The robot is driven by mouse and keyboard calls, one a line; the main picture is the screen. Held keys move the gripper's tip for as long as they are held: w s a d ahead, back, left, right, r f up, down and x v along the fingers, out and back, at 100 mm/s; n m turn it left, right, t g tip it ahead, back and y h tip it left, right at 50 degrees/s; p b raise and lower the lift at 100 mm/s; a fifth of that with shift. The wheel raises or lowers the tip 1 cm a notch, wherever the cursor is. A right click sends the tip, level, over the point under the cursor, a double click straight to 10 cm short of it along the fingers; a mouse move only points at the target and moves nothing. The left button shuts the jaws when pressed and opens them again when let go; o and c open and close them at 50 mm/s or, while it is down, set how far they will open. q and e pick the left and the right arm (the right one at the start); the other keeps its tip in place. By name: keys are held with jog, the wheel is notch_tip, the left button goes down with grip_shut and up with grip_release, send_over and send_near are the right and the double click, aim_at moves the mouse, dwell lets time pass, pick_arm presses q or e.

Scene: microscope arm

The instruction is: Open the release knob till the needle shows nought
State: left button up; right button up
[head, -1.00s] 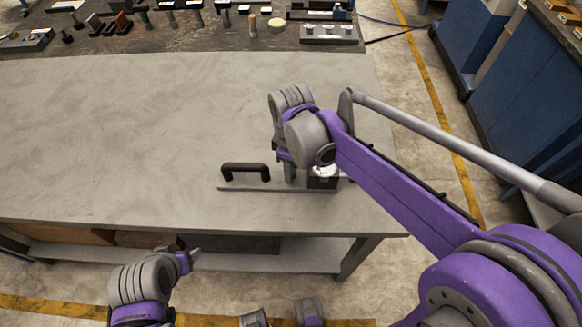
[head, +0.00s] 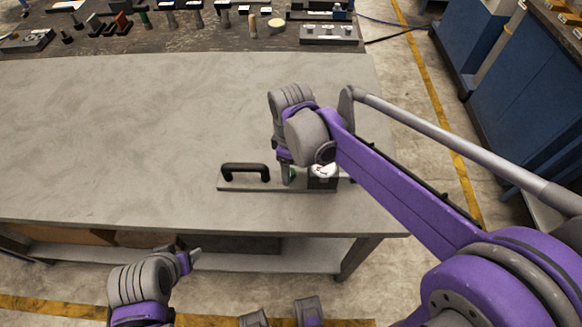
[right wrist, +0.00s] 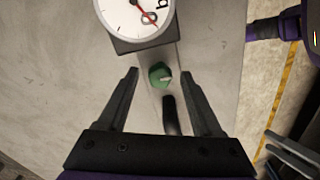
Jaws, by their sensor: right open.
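The green release knob (right wrist: 160,75) with a pale mark lies between the two spread fingers of my right gripper (right wrist: 160,73), with a gap on both sides. In the head view the knob is mostly hidden behind my right gripper (head: 288,172). The gauge (right wrist: 128,22) is a dark box with a white dial, cut off by the top edge of the right wrist view. The gauge also shows in the head view (head: 322,181). My left gripper (head: 190,258) is before the table's front edge.
A black handle (head: 245,171) stands on the same flat base plate (head: 240,187), left of the knob. It also shows just below the knob in the right wrist view (right wrist: 171,116). The grey table (head: 130,140) is bare to the left. Several tools lie along its far edge.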

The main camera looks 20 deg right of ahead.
notch_tip(320, 180, up, 10)
jog(key=shift+r+p, duration=0.15)
jog(key=shift+p, duration=0.2)
dwell(0.4)
jog(key=s+d+f+m+t, duration=0.1)
jog(key=s+d+f+m, duration=0.1)
jog(key=s+f+m, duration=0.1)
jog(key=s+d+f+m+t+p, duration=0.1)
jog(key=s+d+f+m+t, duration=0.1)
jog(key=s, duration=0.4)
jog(key=s+d+f+m+t, duration=0.2)
jog(key=s+f+m, duration=0.2)
jog(key=m, duration=0.1)
jog(key=shift+s+d+f+p, duration=0.15)
jog(key=shift+d+f+p, duration=0.05)
jog(key=shift+f+p, duration=0.1)
jog(key=shift+s+d+f+m, duration=0.1)
jog(key=shift+s+f+m, duration=0.2)
jog(key=shift+m, duration=0.2)
